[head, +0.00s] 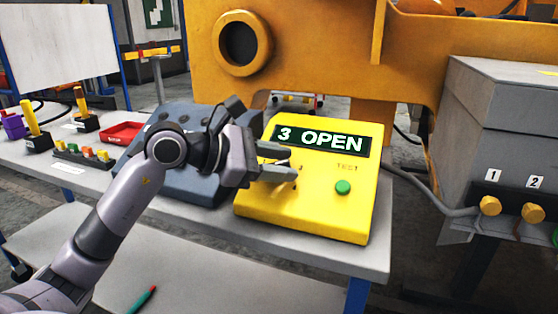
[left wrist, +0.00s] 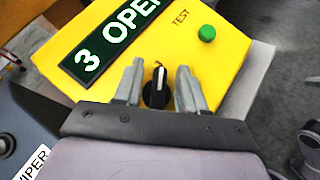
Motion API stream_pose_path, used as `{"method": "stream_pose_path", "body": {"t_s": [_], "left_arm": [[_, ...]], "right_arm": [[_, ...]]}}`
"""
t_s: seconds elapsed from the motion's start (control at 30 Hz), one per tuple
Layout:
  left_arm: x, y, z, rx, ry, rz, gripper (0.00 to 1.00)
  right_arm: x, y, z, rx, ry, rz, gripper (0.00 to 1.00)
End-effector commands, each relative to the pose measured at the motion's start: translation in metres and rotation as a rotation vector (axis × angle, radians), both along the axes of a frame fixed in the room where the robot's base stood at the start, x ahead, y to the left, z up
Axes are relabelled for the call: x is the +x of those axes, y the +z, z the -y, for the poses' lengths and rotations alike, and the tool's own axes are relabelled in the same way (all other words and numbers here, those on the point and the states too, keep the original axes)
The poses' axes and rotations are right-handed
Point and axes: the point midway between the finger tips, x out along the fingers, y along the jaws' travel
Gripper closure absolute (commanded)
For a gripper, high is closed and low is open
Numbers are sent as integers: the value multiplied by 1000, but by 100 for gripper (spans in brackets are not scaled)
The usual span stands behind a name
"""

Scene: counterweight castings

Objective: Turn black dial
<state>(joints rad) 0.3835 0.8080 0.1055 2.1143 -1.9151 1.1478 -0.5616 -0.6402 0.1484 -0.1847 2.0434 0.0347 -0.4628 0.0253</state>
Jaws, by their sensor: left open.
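The black dial (left wrist: 157,88) sits on the yellow box (head: 308,216) and carries a white pointer line. In the left wrist view the dial lies between the two fingers of my left gripper (left wrist: 160,85), which are apart on either side of it. I cannot tell whether they touch it. In the head view my left gripper (head: 282,163) covers most of the dial. The box's display (head: 318,140) reads "3 OPEN". A green button (head: 343,187) sits under the word TEST.
A dark blue-grey console (head: 180,180) stands left of the yellow box on the table (head: 240,238). A red tray (head: 122,132) and small coloured parts lie farther left. A grey cabinet (head: 495,130) with two yellow knobs stands at right. An orange machine (head: 310,50) rises behind.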

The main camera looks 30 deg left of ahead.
Motion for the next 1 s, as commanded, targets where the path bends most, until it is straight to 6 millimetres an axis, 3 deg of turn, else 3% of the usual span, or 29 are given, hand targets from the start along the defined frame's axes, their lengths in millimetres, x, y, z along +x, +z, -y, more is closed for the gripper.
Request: {"method": "stream_pose_path", "body": {"t_s": [0.2,0.3,0.33,0.77,1.0], "left_arm": [[0,0,0,0,0,0,63],[0,0,0,0,0,0,95],[0,0,0,0,0,0,100],[0,-3,-1,20,-22,-14,100],[0,-4,-2,81,-128,-31,100]], "right_arm": [[2,1,0,0,0,6,100],[3,1,0,-1,0,6,100],[3,1,0,-1,0,6,100],[2,0,2,-6,4,7,100],[2,0,2,-6,4,6,100]]}}
